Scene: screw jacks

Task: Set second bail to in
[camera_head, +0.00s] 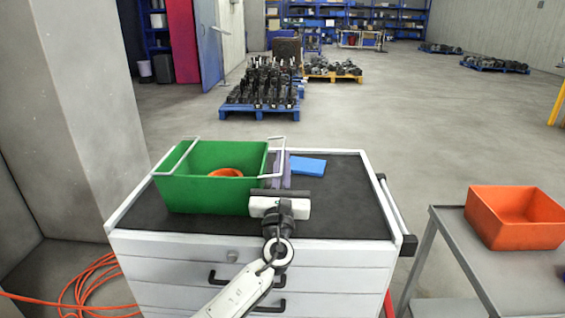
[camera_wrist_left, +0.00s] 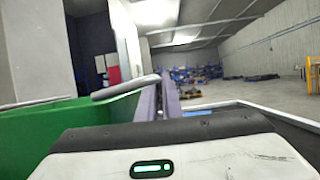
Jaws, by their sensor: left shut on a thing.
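A green crate (camera_head: 205,200) stands on the left of the dark cabinet top, with an orange ring-like thing (camera_head: 226,173) inside. It has two white wire bails: one at its left end (camera_head: 176,158) and one at its right end (camera_head: 284,158), which sticks outward past the right wall. My left gripper (camera_head: 282,168) reaches over the cabinet from the front, its purple fingers at the right bail, shut on it. In the left wrist view the bail (camera_wrist_left: 125,88) runs from the crate (camera_wrist_left: 60,130) to the fingers (camera_wrist_left: 160,98). The exact grip point is partly hidden. My right gripper is not seen.
A blue block (camera_head: 308,166) lies behind and right of the fingers on the cabinet top (camera_head: 345,205). The top's right part is clear. An orange bin (camera_head: 515,218) stands on a grey table at the right. An orange hose (camera_head: 90,285) lies on the floor at left.

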